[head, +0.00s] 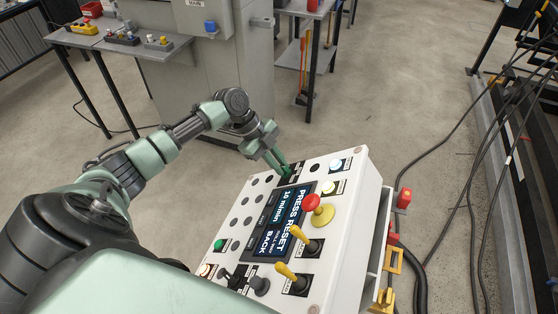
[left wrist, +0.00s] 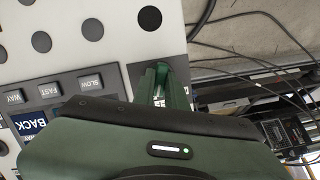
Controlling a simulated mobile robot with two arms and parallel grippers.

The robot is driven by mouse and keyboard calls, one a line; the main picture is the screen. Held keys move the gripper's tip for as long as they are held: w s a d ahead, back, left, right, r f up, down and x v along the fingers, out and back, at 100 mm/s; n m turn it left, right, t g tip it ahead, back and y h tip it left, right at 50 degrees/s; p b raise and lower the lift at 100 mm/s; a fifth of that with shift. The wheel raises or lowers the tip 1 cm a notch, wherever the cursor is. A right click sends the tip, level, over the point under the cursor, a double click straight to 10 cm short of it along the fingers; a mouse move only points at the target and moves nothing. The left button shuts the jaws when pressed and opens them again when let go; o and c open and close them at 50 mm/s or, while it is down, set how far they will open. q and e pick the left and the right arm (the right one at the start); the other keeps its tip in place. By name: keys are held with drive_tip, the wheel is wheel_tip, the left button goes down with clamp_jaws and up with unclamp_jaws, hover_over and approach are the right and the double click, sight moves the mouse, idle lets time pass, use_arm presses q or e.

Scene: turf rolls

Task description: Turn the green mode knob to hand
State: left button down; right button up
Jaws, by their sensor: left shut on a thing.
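The white control panel (head: 338,223) stands tilted in front of me, with a lit display (head: 278,223) in its middle. My left gripper (head: 286,170) reaches the panel's far edge and is shut on the green mode knob over a dark label plate. In the left wrist view the green fingers (left wrist: 160,88) point down at the dark plate (left wrist: 143,72). The fingers hide most of the knob, and the plate's lettering is mostly covered, so I cannot read which way the knob points. My right gripper is not in view.
Near the grip are a white button (head: 336,164), a red mushroom button (head: 312,202) and yellow levers (head: 299,235). A green button (head: 220,245) sits at the panel's left. Cables (head: 462,160) lie on the floor at right. A grey bench (head: 140,45) stands behind.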

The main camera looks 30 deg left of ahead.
use_arm(q)
drive_tip(key=n+p, duration=0.1)
drive_tip(key=n, duration=0.2)
drive_tip(key=shift+d+r+n+g+p, duration=0.1)
drive_tip(key=shift+n+g+p, duration=0.2)
drive_tip(key=shift+p, duration=0.1)
drive_tip(key=n+p, duration=0.1)
drive_tip(key=n, duration=0.2)
drive_tip(key=shift+h, duration=0.3)
drive_tip(key=n+g+p, duration=0.1)
drive_tip(key=n+p, duration=0.1)
drive_tip(key=n, duration=0.3)
drive_tip(key=shift+w+n, duration=0.1)
drive_tip(key=shift+n, duration=0.2)
drive_tip(key=shift+f, duration=0.2)
drive_tip(key=c, duration=1.4)
unclamp_jaws()
drive_tip(key=shift+c, duration=0.2)
drive_tip(key=shift+w, duration=0.1)
